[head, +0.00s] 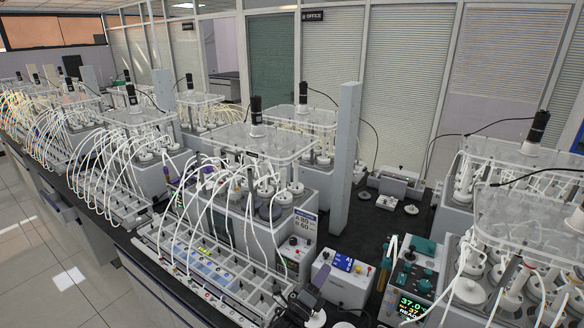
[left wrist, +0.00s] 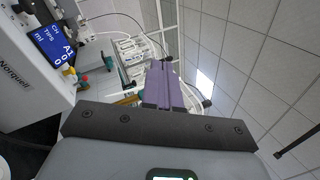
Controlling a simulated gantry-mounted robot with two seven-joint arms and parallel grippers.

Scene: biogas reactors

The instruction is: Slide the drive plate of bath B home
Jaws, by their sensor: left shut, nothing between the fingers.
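My left gripper (head: 321,273) is low at the front edge of the bench, beside a white box with a blue display (head: 342,262). In the left wrist view its purple fingers (left wrist: 165,85) are together with nothing between them. A centre bath (head: 262,215) has a clear plate (head: 250,143) on top, a black motor and several white tubes. It bears a sign reading A 80, B 60 (head: 304,222). Another bath with a clear plate (head: 530,210) stands at right. I cannot tell which is bath B or which part is its drive plate. My right gripper is not in view.
A long white rack (head: 215,265) lies along the bench front. A grey post (head: 345,155) stands behind the box. A teal-topped unit (head: 412,265) and a lit 37.0 display (head: 411,305) are at right.

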